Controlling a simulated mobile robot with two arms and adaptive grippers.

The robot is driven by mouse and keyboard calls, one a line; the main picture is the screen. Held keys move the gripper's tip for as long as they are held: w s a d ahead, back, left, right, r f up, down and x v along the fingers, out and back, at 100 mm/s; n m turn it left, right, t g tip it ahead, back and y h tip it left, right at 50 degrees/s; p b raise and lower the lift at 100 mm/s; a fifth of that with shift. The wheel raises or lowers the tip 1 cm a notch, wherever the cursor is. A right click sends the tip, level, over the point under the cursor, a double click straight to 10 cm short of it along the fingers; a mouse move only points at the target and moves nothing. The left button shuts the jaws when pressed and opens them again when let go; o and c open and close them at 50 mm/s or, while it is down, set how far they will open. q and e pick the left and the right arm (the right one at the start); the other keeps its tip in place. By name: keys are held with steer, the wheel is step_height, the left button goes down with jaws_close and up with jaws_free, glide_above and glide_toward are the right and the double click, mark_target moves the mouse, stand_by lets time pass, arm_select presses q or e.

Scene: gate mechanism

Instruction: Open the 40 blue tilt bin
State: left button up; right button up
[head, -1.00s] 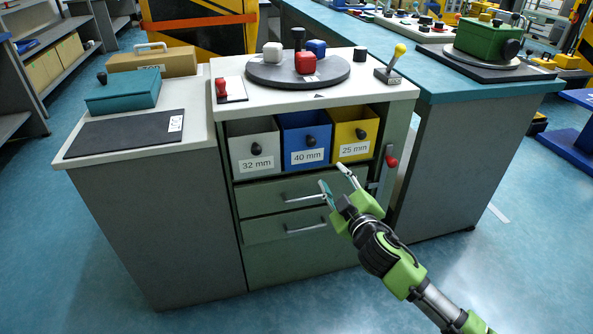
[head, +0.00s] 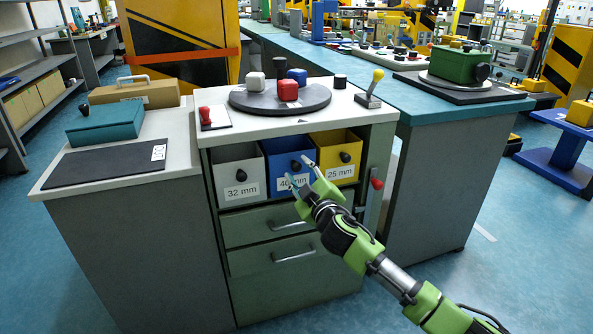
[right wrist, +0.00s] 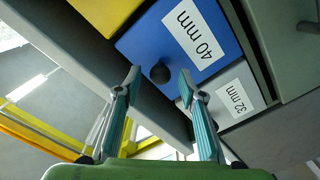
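The blue tilt bin (head: 281,159), labelled 40 mm, sits in the middle of the cabinet's bin row and looks shut. It also shows in the right wrist view (right wrist: 150,42), upside down, with its dark round knob (right wrist: 160,73). My right gripper (head: 299,169) is open in front of the bin, covering part of its label. In the right wrist view the gripper (right wrist: 159,79) has its fingertips either side of the knob in the picture; I cannot tell whether they touch it. My left gripper is not in view.
The white 32 mm bin (head: 233,166) is left of the blue one and the yellow 25 mm bin (head: 331,146) is right. Drawers (head: 268,226) lie below. A red-knobbed lever (head: 376,184) is on the cabinet's right side. The worktop (head: 270,125) overhangs the bins.

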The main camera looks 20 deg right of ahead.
mark_target(290, 168)
steer(key=shift+w, duration=1.25)
jaws_close()
